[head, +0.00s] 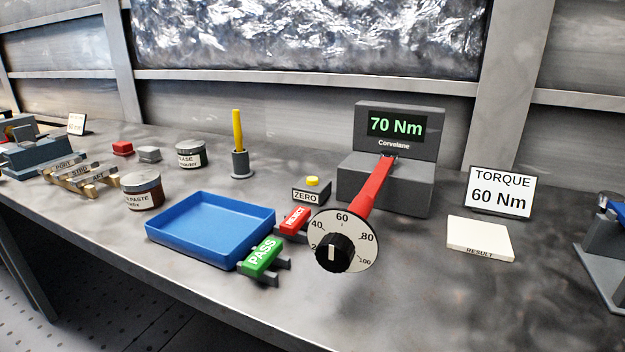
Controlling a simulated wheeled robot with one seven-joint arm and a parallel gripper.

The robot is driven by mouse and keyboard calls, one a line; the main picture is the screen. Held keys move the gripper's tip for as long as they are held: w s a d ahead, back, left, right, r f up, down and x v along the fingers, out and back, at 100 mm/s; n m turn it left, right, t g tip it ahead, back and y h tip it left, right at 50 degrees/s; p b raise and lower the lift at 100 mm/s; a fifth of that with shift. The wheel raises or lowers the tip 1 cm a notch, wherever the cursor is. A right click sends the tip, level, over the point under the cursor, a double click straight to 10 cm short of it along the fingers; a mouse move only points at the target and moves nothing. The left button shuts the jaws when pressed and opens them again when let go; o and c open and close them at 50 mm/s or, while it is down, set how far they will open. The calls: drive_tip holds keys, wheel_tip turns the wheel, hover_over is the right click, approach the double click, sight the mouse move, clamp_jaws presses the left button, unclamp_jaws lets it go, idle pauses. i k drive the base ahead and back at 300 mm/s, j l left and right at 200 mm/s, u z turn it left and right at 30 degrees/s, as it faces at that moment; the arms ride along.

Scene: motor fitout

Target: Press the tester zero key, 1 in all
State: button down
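The tester (390,190) is a grey unit at the back of the bench, and its display (397,126) reads 70 Nm in green. The zero key (312,181) is a yellow round button on top of a small dark box labelled ZERO (306,196), just left of the tester. Nothing covers the key. A red torque wrench (369,193) runs from the tester toward the front and ends in a round dial (363,254) with a black knob (335,252). My gripper is not in view.
A red REJECT piece (294,220) and green PASS piece (262,255) lie in front of the key. A blue tray (185,243) is to their left. A yellow-handled tool (238,130) stands behind. A TORQUE 60 Nm card (500,192) and white RESULT pad (480,237) are right.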

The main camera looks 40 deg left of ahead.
sight(311, 181)
drive_tip(key=j+u, duration=0.2)
drive_tip(key=j, duration=0.2)
drive_tip(key=i+j+u, duration=0.2)
drive_tip(key=j, duration=0.2)
drive_tip(key=j+u, duration=0.2)
drive_tip(key=j, duration=0.2)
drive_tip(key=i+j+u, duration=0.2)
drive_tip(key=j, duration=0.15)
drive_tip(key=i+j+u, duration=0.2)
drive_tip(key=j, duration=0.15)
